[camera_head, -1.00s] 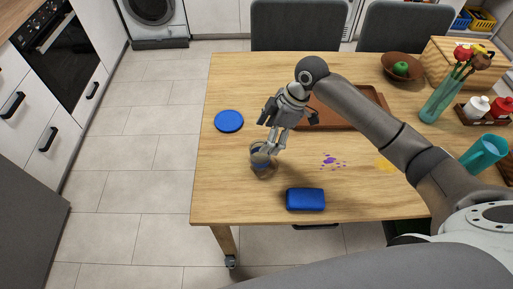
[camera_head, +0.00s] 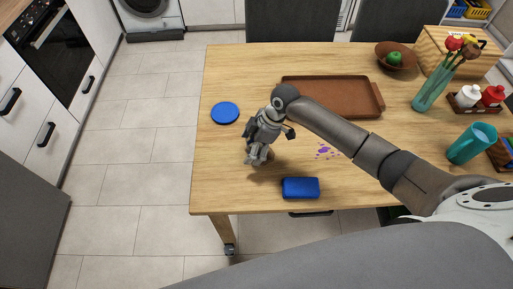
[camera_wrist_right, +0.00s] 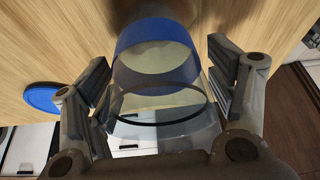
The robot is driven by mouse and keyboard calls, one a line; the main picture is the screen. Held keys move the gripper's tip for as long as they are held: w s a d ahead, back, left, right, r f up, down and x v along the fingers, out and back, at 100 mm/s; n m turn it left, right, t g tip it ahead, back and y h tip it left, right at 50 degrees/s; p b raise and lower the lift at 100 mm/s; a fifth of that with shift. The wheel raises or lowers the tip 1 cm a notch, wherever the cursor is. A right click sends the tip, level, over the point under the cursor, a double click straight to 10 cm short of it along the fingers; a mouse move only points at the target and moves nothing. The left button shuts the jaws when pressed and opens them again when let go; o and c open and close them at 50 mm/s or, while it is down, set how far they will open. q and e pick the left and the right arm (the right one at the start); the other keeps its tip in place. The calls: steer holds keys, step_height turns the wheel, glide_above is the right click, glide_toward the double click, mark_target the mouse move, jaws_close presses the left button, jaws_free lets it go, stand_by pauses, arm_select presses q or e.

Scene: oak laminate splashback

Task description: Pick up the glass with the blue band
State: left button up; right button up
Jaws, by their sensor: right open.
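The glass with the blue band (camera_wrist_right: 152,95) is clear and fills the middle of the right wrist view. My right gripper (camera_wrist_right: 158,92) is open, with one finger on each side of the glass. I cannot tell whether either finger touches it. In the head view my right gripper (camera_head: 258,157) points down over the table's front left part and almost wholly hides the glass. My left gripper is not in view.
On the wooden table (camera_head: 330,150), a blue disc (camera_head: 225,113) lies behind left and a blue block (camera_head: 300,188) in front right. A brown tray (camera_head: 335,95) is behind. A teal mug (camera_head: 472,143) and vase (camera_head: 432,88) stand right. Purple spots mark the tabletop.

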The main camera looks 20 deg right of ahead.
steer(key=c, duration=1.1)
steer(key=shift+r, duration=0.1)
steer(key=shift+c, duration=0.2)
